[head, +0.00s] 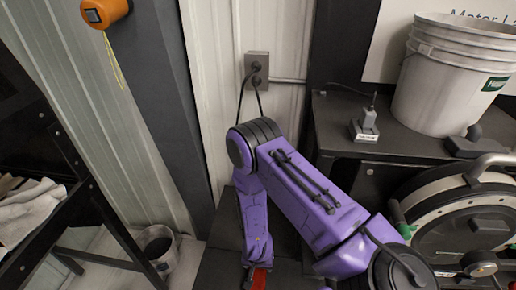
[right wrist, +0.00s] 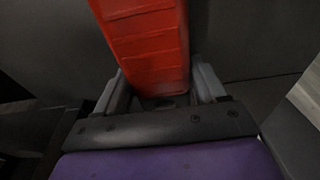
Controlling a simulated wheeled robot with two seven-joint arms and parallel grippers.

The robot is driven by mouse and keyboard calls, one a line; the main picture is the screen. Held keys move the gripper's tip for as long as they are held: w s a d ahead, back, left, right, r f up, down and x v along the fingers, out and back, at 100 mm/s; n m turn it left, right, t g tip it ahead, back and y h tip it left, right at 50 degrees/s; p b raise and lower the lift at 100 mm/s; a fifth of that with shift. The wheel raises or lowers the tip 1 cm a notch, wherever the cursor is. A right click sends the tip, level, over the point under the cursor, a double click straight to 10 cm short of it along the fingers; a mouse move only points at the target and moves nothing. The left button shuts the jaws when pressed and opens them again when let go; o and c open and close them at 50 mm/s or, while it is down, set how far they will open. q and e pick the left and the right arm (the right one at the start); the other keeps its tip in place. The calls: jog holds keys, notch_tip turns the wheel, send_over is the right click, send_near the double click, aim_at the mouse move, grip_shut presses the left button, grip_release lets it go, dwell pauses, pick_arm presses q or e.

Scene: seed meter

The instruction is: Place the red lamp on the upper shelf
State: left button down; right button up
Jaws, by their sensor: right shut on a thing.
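The red lamp (right wrist: 148,40) fills the upper middle of the right wrist view. It is a long red body with ribbed sides, and its far end is cut off by the frame. My right gripper (right wrist: 162,84) is shut on it, with one grey finger on each side. In the head view only a small red part of the lamp (head: 259,279) shows at the bottom edge, below my purple right arm. A dark shelf top (head: 400,144) is at the right, up from the lamp; I cannot tell whether it is the upper shelf. My left gripper is not in view.
A white bucket stack (head: 452,80) and a small grey device (head: 364,128) stand on the dark shelf top. A round metal machine (head: 470,225) is below it. A rack with pale cloths (head: 28,208) and a small bucket (head: 158,246) are at left.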

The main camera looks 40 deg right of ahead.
jog(key=o, duration=1.3)
jog(key=shift+f, duration=0.15)
notch_tip(320, 180, up, 12)
jog(key=s+a, duration=0.1)
jog(key=shift+a, duration=0.15)
